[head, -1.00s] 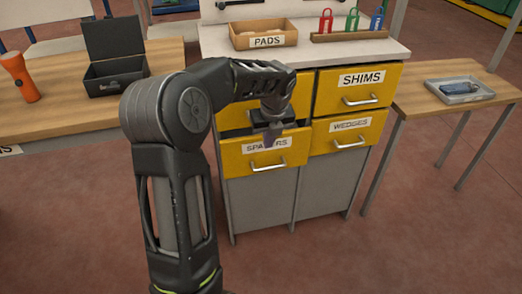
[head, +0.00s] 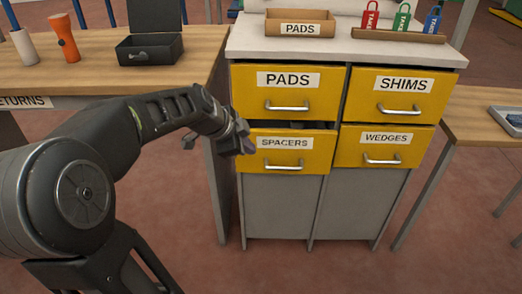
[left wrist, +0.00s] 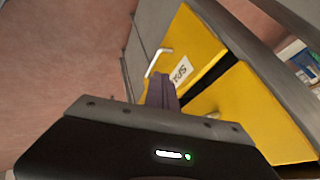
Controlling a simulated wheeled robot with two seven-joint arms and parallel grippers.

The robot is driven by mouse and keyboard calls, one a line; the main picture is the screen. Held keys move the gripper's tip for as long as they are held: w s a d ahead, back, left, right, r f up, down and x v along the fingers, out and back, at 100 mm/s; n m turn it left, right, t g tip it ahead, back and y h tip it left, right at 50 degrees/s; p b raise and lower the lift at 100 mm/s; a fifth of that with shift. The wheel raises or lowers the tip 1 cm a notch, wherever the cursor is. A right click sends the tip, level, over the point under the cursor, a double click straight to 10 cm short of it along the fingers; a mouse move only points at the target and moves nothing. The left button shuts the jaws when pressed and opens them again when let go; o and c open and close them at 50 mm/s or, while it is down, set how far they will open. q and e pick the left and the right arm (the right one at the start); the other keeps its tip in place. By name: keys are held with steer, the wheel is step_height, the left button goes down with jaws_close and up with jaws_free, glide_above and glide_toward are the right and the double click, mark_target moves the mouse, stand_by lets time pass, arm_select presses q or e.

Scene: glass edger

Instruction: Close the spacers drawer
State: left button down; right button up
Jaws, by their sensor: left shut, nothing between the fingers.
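The spacers drawer (head: 306,160) is the yellow lower-left drawer of the cabinet, with a SPACERS label and a silver handle (head: 282,169). It stands out slightly, with a dark gap along its top. In the left wrist view its front (left wrist: 192,45) and part of its label show. My left gripper (head: 246,141) is shut and empty at the left end of the drawer front, overlapping its edge in the head view. Its closed fingers also show in the left wrist view (left wrist: 162,92). I cannot tell whether they touch the drawer. My right gripper is out of view.
The pads drawer (head: 320,83), shims drawer (head: 393,112) and wedges drawer (head: 352,148) look shut. A wooden pads box (head: 270,24) stands on the cabinet top. A wooden table (head: 198,62) with a black box (head: 140,56) is close on the left. Floor in front is clear.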

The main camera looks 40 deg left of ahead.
arm_select(q)
steer(key=shift+d, duration=0.1)
glide_toward(271, 154)
steer(key=f, duration=0.1)
steer(key=w+f, duration=0.1)
steer(key=d+f, duration=0.1)
steer(key=shift+w+f, duration=0.25)
steer(key=shift+f, duration=0.15)
steer(key=shift+w+a, duration=0.5)
steer(key=shift+w, duration=0.1)
